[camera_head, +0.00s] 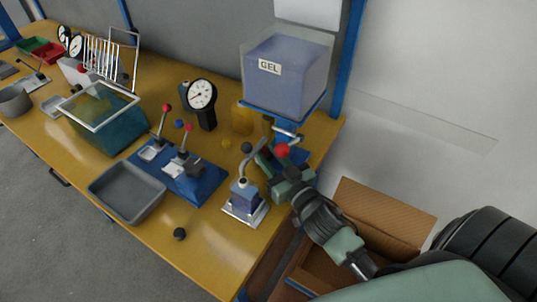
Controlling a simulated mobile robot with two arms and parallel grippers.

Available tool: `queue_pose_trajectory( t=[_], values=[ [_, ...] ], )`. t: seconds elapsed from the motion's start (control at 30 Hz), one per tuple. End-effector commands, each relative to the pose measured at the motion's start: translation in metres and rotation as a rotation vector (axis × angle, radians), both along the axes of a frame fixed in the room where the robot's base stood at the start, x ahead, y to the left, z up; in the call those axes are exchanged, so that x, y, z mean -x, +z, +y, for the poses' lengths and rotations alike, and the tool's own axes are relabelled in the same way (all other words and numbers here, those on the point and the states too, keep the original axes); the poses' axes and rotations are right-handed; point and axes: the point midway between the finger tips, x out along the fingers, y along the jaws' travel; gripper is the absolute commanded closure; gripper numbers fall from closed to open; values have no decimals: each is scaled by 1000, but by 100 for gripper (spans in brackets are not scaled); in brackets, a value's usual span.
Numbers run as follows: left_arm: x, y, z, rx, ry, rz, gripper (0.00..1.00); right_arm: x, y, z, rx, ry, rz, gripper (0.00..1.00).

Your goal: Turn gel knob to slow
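A clear tank labelled GEL (287,82) with bluish contents stands on a blue stand at the back right of the bench. Below it are a pale fitting and a red round knob (282,150); I cannot read any slow mark. My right gripper (266,157) is at the bench's right end, right by the red knob and below the tank. Its fingers are small and partly hidden among the fittings, so I cannot tell whether they touch the knob or how far apart they are. My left gripper is out of view.
A small press with a lever (245,197) stands just left of my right gripper. A blue lever fixture (190,184), a dial gauge (202,96), a grey tray (126,192) and a teal-filled tank (99,118) are further left. An open cardboard box (385,209) is below right.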

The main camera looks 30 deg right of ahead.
Motion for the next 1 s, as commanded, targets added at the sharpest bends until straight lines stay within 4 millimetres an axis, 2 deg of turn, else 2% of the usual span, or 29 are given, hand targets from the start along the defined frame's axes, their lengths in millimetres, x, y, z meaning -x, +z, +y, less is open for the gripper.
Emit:
queue_pose_trajectory(
  t=[0.1,0.27,0.3,0.4,0.67,0.8,1.0],
  values=[
    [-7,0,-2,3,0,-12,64,-4,0,0,0,-1,0,69],
    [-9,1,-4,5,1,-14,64,-3,0,0,0,-1,1,69],
    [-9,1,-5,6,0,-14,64,-3,0,0,0,-1,1,72],
    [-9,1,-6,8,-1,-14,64,-3,0,0,0,-1,1,100],
    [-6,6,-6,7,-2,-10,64,-4,1,0,4,30,2,100],
    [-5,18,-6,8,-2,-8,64,-4,3,-2,8,115,2,100],
    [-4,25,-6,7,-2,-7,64,-5,1,-4,4,228,2,100]
  ],
)
